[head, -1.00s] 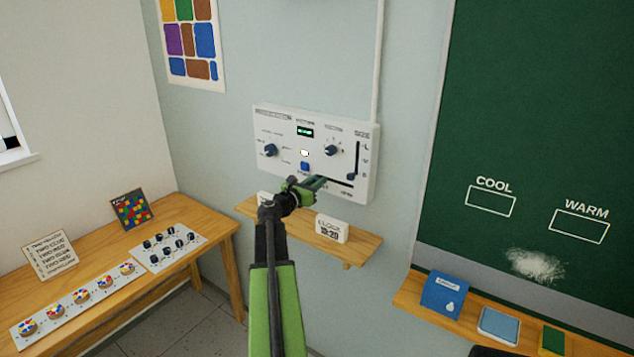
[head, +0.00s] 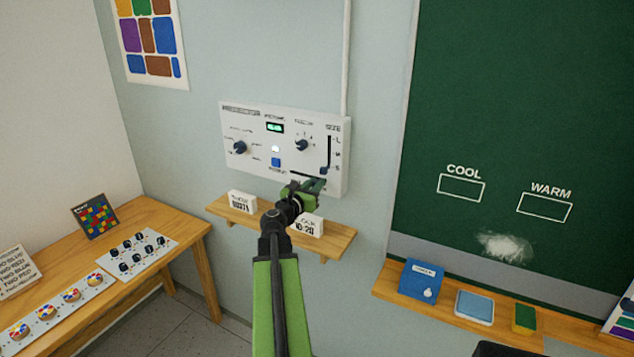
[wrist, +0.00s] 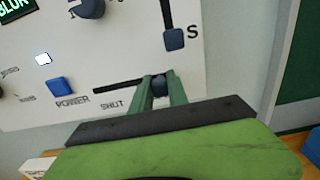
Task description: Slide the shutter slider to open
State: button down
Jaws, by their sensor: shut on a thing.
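The shutter slider is a small dark knob (wrist: 158,85) in a horizontal slot (wrist: 115,87) low on the white wall panel (head: 232,128). The word SHUT is printed below the slot's left part in the wrist view. The knob sits well to the right of that word, with bare slot to its left. My gripper (wrist: 157,93) has its green fingers on either side of the knob and is shut on it. In the head view my gripper (head: 310,184) is at the panel's lower right and hides the knob. Any label at the slot's right end is hidden.
A blue power button (wrist: 60,87) and a vertical size slider (wrist: 173,38) are close by on the panel. A wooden shelf (head: 340,240) with white blocks is below. A green chalkboard (head: 500,100) is to the right, a wooden table (head: 150,215) to the left.

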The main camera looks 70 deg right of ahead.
jog(key=shift+s+g, duration=0.4)
